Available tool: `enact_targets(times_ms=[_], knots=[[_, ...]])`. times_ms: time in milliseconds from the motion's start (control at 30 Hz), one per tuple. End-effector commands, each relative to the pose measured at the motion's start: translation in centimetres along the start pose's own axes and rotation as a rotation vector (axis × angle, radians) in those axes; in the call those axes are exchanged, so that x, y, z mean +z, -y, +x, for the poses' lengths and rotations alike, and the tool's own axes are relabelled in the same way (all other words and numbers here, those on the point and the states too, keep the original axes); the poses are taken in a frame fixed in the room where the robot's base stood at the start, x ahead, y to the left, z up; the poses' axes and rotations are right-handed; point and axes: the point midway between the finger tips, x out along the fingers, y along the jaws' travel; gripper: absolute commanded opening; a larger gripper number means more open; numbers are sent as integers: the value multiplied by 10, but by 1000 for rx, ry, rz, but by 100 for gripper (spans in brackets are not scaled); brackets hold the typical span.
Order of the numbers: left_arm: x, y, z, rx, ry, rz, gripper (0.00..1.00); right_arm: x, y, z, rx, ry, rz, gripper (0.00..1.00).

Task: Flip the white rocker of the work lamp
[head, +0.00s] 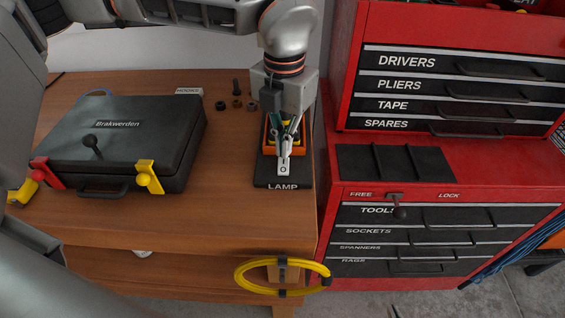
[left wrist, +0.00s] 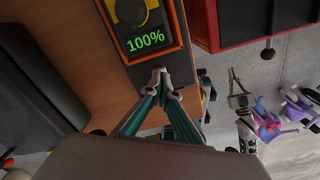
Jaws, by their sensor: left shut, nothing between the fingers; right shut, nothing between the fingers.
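The work lamp (head: 271,135) stands near the right edge of the wooden bench, an orange-framed body on a dark base marked LAMP. Its white rocker (head: 283,170), marked O at the near end, is on the base. My left gripper (head: 288,148) comes down from above with its fingers together and empty. Its tips are at the rocker's far end; whether they touch cannot be told. The left wrist view shows the shut fingertips (left wrist: 161,73) below the lamp's green 100% display (left wrist: 145,41). The rocker is hidden there. My right gripper is not in view.
A dark case (head: 120,140) with yellow and red latches lies on the bench to the left. Small hardware (head: 237,103) lies behind, left of the lamp. A red tool cabinet (head: 450,190) stands close on the right. A yellow cable coil (head: 282,276) hangs at the bench front.

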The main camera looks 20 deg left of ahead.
Motion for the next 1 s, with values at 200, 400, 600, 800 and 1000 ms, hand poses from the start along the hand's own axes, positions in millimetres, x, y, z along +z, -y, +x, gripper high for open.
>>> enact_targets(times_ms=[200,400,600,800,1000], knots=[[0,0,4,0,0,0,0,0,0,1,0,-3,1,0],[0,0,6,0,0,0,0,2,1,1,0,-2,1,0],[0,0,9,0,0,0,0,4,1,2,-1,0,1,0],[0,0,12,0,0,0,0,7,2,3,-1,3,1,0],[0,0,14,0,0,0,0,10,2,4,-2,8,2,0]])
